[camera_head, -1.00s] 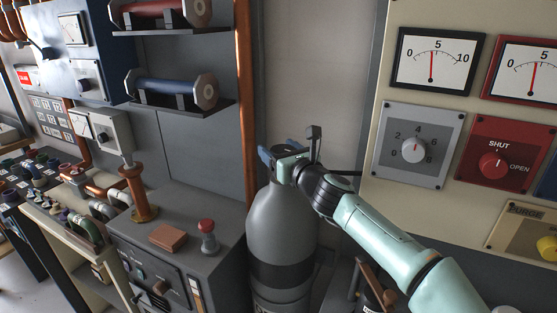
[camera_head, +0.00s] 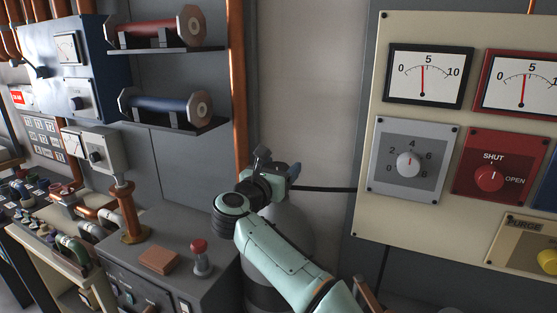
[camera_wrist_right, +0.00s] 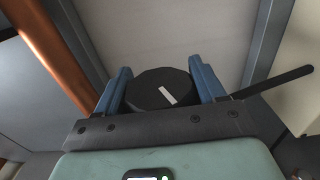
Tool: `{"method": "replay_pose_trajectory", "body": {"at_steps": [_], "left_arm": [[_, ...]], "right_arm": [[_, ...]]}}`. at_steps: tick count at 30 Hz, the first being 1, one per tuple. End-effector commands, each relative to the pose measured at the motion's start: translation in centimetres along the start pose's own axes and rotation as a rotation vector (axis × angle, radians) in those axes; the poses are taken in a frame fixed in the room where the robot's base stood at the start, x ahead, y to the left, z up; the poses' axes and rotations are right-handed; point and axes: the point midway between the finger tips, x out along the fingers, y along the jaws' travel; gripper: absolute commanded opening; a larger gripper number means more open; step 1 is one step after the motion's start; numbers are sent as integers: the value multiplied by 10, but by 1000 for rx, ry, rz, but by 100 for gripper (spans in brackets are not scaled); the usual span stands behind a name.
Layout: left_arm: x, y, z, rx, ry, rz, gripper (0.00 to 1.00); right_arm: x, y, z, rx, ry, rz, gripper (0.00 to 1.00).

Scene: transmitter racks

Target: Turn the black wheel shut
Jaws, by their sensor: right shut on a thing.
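The black wheel (camera_wrist_right: 150,92) is a round knob with a white mark on its top, in the right wrist view. The mark slants from upper left to lower right. My right gripper (camera_wrist_right: 160,80) has its two blue fingers on either side of the wheel and is shut on it. In the head view my right gripper (camera_head: 284,170) is at the top of a grey gas cylinder (camera_head: 294,226). The wheel is mostly hidden there behind my wrist. My left gripper is not in view.
A cream panel with gauges (camera_head: 430,75) and dials stands to the right. A copper pipe (camera_head: 237,90) runs upright just left of the cylinder. A grey cabinet with a red-topped knob (camera_head: 200,250) stands at the lower left, close to my right arm. A dark hose (camera_head: 325,189) runs rightward behind my gripper.

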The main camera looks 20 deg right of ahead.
Motion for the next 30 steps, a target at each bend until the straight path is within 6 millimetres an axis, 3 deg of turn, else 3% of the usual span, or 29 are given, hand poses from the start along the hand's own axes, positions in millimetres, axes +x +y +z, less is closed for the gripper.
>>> {"method": "replay_pose_trajectory", "body": {"at_steps": [5,15,21,30], "left_arm": [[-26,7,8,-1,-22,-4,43],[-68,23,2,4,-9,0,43],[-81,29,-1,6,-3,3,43],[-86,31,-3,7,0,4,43]], "right_arm": [[0,-1,7,0,-3,-158,39],[0,-6,6,1,-3,-382,39],[-1,-8,4,3,-4,-450,39],[-1,-9,3,4,-6,-480,39]]}}
